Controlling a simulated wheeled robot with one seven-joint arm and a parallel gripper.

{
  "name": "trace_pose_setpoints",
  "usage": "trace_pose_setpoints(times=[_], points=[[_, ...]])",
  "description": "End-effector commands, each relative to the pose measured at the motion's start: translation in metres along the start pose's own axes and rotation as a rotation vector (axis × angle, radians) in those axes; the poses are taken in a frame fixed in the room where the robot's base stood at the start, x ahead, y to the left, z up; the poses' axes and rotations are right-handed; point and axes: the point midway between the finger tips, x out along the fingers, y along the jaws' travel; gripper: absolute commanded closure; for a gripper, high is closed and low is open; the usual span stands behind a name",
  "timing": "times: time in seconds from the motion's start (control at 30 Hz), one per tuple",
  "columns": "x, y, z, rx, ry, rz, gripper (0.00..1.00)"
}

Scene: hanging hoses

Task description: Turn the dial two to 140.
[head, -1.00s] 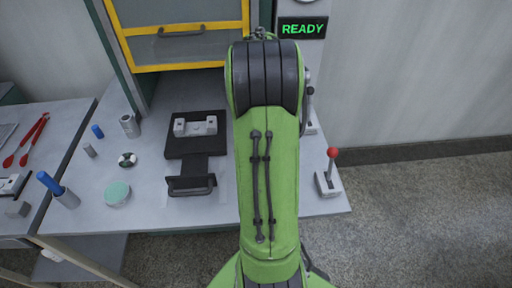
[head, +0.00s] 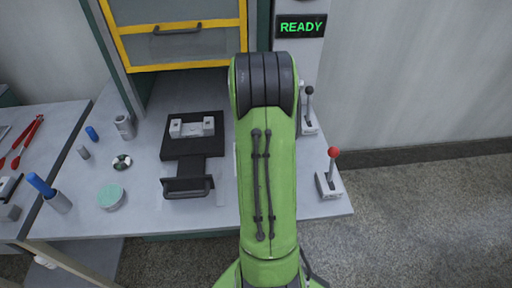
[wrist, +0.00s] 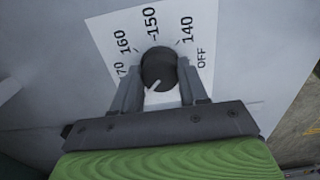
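A round black dial (wrist: 158,68) with a white mark near its lower left edge is in the wrist view. It sits on a white scale plate (wrist: 205,35) printed with 160, 150, 140 and OFF, plus a partly hidden number at left. The 140 lies at the dial's upper right. My gripper (wrist: 160,72) has one finger on each side of the dial, very close to it. I cannot tell whether the fingers press on it. In the head view my green arm hides the dial and gripper.
Right of my arm, a red-knobbed lever (head: 330,180) and a black-knobbed lever (head: 308,112) stand near the bench's right side. A READY display (head: 301,27) is above. A black fixture (head: 190,147) and small parts occupy the bench to the left.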

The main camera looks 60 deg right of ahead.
Motion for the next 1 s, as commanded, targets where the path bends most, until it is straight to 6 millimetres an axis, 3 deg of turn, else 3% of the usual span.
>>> trace_pose_setpoints(times=[0.03,0.13,0.57,1.0], points=[[-0.0002,0.0002,0.0000,0.000,0.000,0.001,0.74],[-0.0003,0.0002,0.0000,0.000,0.000,0.001,0.87],[-0.0012,-0.0001,0.0000,0.107,0.000,0.000,0.87],[-0.0013,-0.0010,-0.0002,0.490,-0.001,0.000,0.87]])
